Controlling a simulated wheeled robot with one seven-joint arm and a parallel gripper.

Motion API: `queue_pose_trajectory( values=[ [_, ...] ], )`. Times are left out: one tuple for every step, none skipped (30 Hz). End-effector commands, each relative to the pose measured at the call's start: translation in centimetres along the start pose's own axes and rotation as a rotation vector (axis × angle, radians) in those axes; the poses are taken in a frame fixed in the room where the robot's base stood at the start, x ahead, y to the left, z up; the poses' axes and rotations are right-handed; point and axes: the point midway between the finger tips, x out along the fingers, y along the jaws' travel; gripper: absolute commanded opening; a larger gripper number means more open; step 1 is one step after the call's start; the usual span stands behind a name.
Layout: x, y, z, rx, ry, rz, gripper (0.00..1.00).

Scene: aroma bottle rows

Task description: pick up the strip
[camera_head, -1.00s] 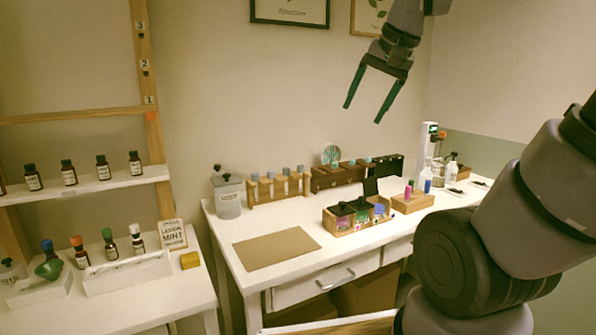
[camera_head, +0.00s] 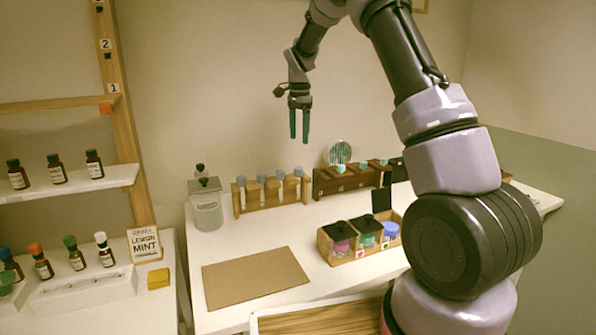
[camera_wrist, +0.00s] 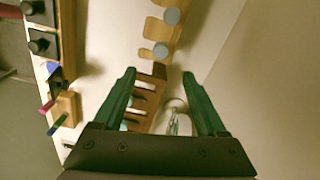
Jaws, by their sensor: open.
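I cannot single out a strip in either view. My gripper (camera_head: 300,139) hangs in the air with its green fingers pointing down, in front of the back wall and above the vial racks. In the wrist view, my gripper (camera_wrist: 159,72) is open, with its fingers apart and nothing held between them. Beyond and between the fingers lie a dark wooden rack (camera_wrist: 146,98) and a round, clear-looking object (camera_wrist: 177,118).
The table holds a grey lidded canister (camera_head: 207,212), a light rack of grey-capped vials (camera_head: 238,200), a patterned disc (camera_head: 340,152) and a wooden box of jars (camera_head: 348,257). A brown mat (camera_head: 255,277) lies bare. A bottle shelf (camera_head: 70,188) is at left.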

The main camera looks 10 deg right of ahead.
Motion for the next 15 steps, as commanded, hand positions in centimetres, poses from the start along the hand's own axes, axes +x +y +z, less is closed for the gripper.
queue_pose_trajectory(
  values=[
    [0.5, -0.3, 0.0, 0.005, 0.002, 0.006, 0.74],
    [0.8, -0.4, 0.0, 0.008, 0.002, 0.008, 0.74],
    [1.3, -0.4, 0.0, 0.01, 0.003, 0.011, 0.74],
    [1.7, -0.4, 0.0, 0.012, 0.002, 0.012, 0.74],
    [2.2, -0.4, 0.0, 0.012, 0.002, 0.013, 0.74],
    [2.9, -0.3, 0.0, 0.011, 0.002, 0.014, 0.74],
    [3.4, -0.3, 0.0, 0.011, 0.002, 0.014, 0.74],
    [3.9, -0.3, 0.0, 0.01, 0.002, 0.013, 0.74],
    [4.5, -0.3, 0.0, 0.01, 0.001, 0.013, 0.74],
    [4.9, -0.3, 0.0, 0.01, 0.002, 0.012, 0.74],
    [5.2, -0.3, 0.1, 0.01, 0.001, 0.012, 0.74],
    [5.7, -0.3, 0.1, 0.01, 0.001, 0.012, 0.74],
    [5.9, -0.3, 0.0, 0.01, 0.002, 0.012, 0.74],
    [6.1, -0.3, 0.0, 0.01, 0.002, 0.011, 0.74],
    [6.3, -0.3, 0.0, 0.01, 0.002, 0.011, 0.74]
  ],
)
